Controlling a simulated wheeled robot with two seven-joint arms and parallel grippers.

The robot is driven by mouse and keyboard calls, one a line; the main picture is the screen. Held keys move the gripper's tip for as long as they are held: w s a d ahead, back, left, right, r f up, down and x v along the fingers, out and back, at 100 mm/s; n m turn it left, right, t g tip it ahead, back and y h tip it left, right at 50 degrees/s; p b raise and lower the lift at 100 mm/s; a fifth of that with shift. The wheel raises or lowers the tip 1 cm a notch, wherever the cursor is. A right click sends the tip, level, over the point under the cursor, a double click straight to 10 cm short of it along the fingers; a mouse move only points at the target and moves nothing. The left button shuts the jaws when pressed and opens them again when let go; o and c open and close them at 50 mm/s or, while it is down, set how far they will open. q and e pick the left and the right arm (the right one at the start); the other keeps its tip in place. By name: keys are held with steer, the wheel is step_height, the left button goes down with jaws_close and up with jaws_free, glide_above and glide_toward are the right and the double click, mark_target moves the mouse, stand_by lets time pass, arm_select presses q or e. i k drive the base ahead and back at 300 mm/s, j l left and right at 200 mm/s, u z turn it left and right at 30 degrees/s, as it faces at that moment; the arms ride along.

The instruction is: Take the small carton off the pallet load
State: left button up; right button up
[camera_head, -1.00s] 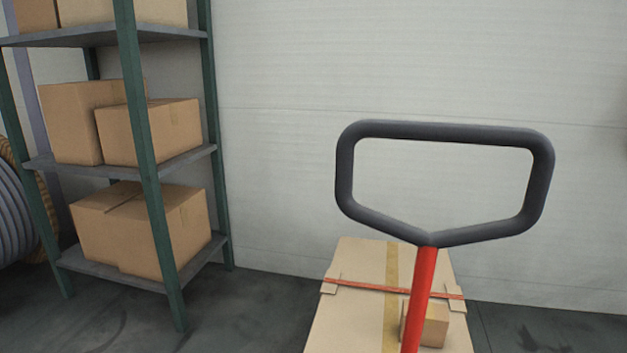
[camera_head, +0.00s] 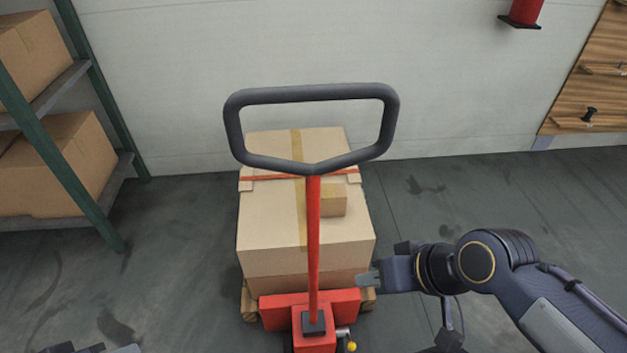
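The small carton (camera_head: 333,201) is a plain brown box on top of the large taped carton (camera_head: 269,228) of the pallet load. The pallet truck's red shaft stands in front of its left part. An orange strap (camera_head: 270,178) crosses the load behind it. My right gripper (camera_head: 369,280) is low at the load's right front corner, below and right of the small carton and apart from it. Its fingers overlap from this side, so its opening is unclear. Only a sliver of what seems my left gripper (camera_head: 124,349) shows at the bottom left edge.
The black handle loop (camera_head: 310,165) and red pallet truck (camera_head: 312,300) stand in front of the load. A shelf with cartons (camera_head: 62,165) is at the left. A wooden board (camera_head: 590,90) and red object (camera_head: 525,12) are at the upper right.

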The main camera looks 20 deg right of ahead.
mark_target(334, 197)
steer(key=k+u, duration=0.25)
steer(key=k+j+u, duration=0.25)
steer(key=k, duration=0.15)
steer(key=l+u, duration=0.4)
steer(key=l, duration=0.2)
steer(key=l+u, duration=0.35)
steer(key=l, duration=0.25)
steer(key=l+u, duration=0.4)
steer(key=l, duration=0.15)
steer(key=k+l, duration=0.1)
steer(key=l, duration=0.35)
steer(key=k+l, duration=0.15)
steer(key=l, duration=0.25)
